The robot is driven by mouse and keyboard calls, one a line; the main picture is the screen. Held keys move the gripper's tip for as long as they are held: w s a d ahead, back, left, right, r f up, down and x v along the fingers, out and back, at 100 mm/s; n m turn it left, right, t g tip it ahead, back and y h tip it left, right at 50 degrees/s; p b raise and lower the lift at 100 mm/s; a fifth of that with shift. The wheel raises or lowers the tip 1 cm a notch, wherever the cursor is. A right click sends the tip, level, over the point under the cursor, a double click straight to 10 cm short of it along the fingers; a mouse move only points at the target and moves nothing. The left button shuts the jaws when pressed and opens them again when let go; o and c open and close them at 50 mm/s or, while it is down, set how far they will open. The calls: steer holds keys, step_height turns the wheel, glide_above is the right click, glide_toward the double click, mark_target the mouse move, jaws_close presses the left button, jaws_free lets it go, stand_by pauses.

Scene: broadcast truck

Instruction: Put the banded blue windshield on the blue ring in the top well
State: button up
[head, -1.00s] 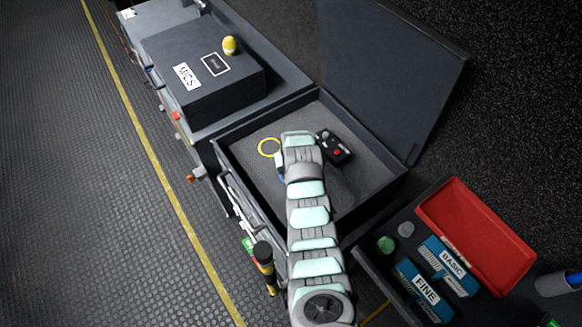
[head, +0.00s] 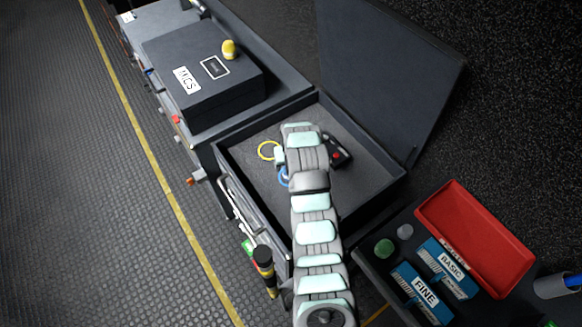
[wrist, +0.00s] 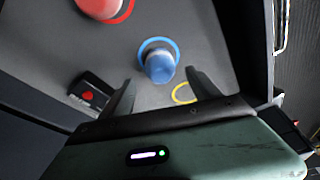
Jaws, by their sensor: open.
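The blue windshield (wrist: 160,68) stands on the case floor, on the blue ring (wrist: 172,43); the ring shows around its far side in the wrist view. The windshield has a paler band or cap. In the head view the blue ring (head: 283,176) shows partly beside my arm, which hides the windshield. My gripper (wrist: 160,78) is open, its two fingers apart on either side of the windshield's near end. I cannot tell whether they touch it.
A red windshield (wrist: 100,5) stands on a red ring. An empty yellow ring (wrist: 184,93) and a black box with a red button (wrist: 90,92) are nearby. The case walls (head: 240,185) surround the floor. A red tray (head: 475,240) is at right.

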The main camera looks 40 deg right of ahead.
steer(key=v, duration=0.4)
steer(key=shift+s+r, duration=0.1)
steer(key=shift+r, duration=0.3)
